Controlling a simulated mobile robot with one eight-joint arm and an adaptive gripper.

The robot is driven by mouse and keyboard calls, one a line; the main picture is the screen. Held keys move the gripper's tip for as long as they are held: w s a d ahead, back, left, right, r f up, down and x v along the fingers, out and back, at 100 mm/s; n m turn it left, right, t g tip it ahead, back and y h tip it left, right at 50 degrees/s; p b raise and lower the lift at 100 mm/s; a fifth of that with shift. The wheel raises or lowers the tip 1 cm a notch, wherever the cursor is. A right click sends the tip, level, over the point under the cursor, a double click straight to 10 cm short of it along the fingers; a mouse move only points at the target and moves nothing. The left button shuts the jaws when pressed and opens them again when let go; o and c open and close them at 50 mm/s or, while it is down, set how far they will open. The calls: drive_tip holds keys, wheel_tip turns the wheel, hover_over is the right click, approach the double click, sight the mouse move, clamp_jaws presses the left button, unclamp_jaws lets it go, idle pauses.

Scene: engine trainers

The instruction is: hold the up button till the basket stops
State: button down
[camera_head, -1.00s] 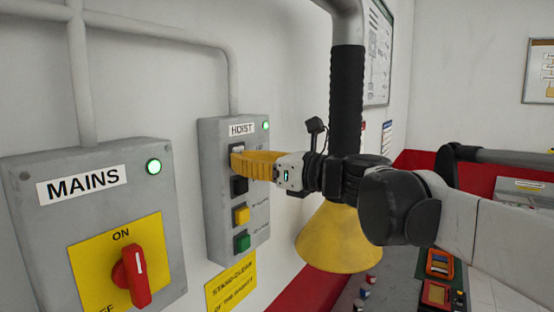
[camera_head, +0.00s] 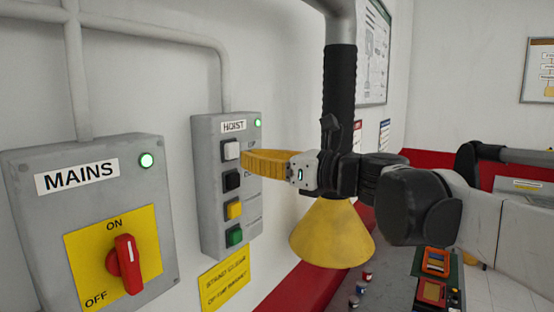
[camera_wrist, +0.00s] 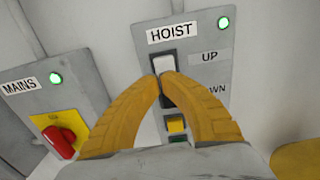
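The grey hoist box (camera_head: 210,215) is on the wall with a column of white, black, yellow and green buttons. The white top button (camera_head: 232,150) is beside the word UP in the wrist view, where it also shows (camera_wrist: 163,65). My gripper (camera_head: 243,156) has its yellow fingers drawn together, tips almost meeting, with nothing between them. In the head view the tips are just right of the white button, seemingly a little off the panel. In the wrist view the tips (camera_wrist: 162,76) overlap the button's lower edge. The hoist lamp (camera_head: 257,123) glows green. I cannot make out a basket.
The mains box (camera_head: 50,215) is at left, its red switch (camera_head: 125,265) at ON and its lamp green. A yellow sign (camera_head: 224,286) is below the hoist box. A yellow cone (camera_head: 332,235) on a black hose hangs behind my gripper.

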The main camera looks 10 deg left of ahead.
drive_tip(key=b+v, duration=0.1)
drive_tip(key=v, duration=1.5)
idle(0.3)
drive_tip(key=shift+f, duration=0.2)
idle(0.3)
drive_tip(key=s+d+f+n+h+b, duration=0.25)
drive_tip(key=f+b, duration=0.45)
drive_tip(key=f, duration=0.6)
drive_tip(key=s+d+f+n+h+b, duration=0.15)
drive_tip(key=f+n+h+b, duration=0.35)
drive_tip(key=f, duration=0.9)
drive_tip(key=s+d+f+n+b, duration=0.1)
drive_tip(key=s+f+n+b, duration=0.15)
drive_tip(key=f+b, duration=0.8)
drive_tip(key=s+d+f+n+h+b, duration=0.2)
drive_tip(key=d+f+n+h+b, duration=0.1)
drive_tip(key=f, duration=0.9)
drive_tip(key=s+d+f+n+h+b, duration=0.3)
drive_tip(key=d+f+n+b, duration=0.2)
drive_tip(key=f, duration=0.7)
drive_tip(key=s+d+f+n+h+b, duration=0.2)
drive_tip(key=d+f+b, duration=0.5)
drive_tip(key=f, duration=0.6)
drive_tip(key=shift+s+n+h+b, duration=0.15)
drive_tip(key=shift+n+h+b, duration=0.4)
drive_tip(key=shift+n, duration=0.65)
